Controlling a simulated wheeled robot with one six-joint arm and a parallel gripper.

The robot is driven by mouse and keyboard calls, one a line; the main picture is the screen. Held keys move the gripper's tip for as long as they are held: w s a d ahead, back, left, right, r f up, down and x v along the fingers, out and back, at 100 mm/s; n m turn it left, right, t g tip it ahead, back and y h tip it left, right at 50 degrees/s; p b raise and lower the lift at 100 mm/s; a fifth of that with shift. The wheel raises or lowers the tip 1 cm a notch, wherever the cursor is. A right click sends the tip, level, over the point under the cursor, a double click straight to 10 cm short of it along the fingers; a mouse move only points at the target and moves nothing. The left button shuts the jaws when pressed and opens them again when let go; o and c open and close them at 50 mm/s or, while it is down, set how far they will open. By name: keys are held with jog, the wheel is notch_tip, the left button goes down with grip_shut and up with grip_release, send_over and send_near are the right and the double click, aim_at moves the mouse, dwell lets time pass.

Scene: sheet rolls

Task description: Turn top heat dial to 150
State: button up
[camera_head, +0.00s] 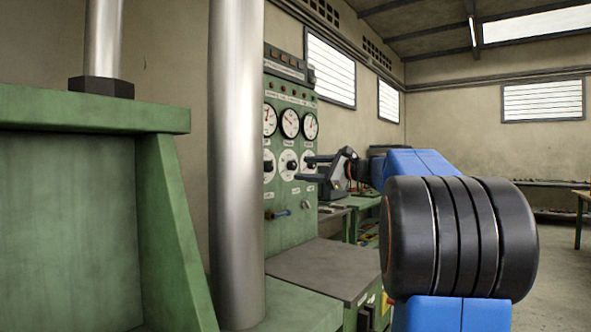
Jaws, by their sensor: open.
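A green control panel (284,205) stands in the middle of the view. It has a row of three white round gauges with dark pointers: left (269,120), middle (289,122) and right (310,126). Below them is a row of white dials with black knobs: left (268,166), middle (289,165) and right (306,159). The labels and numbers are too small to read, so I cannot tell which is the top heat dial. My gripper (302,168) is open, its two dark fingers pointing left at the right dial and partly covering it. Contact cannot be told.
A thick metal column (236,170) and a green machine frame (80,210) stand at the left. A grey-topped cabinet (325,268) is below the panel. Open floor (565,280) shows at the right.

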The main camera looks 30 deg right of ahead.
jog(key=shift+v, duration=1.15)
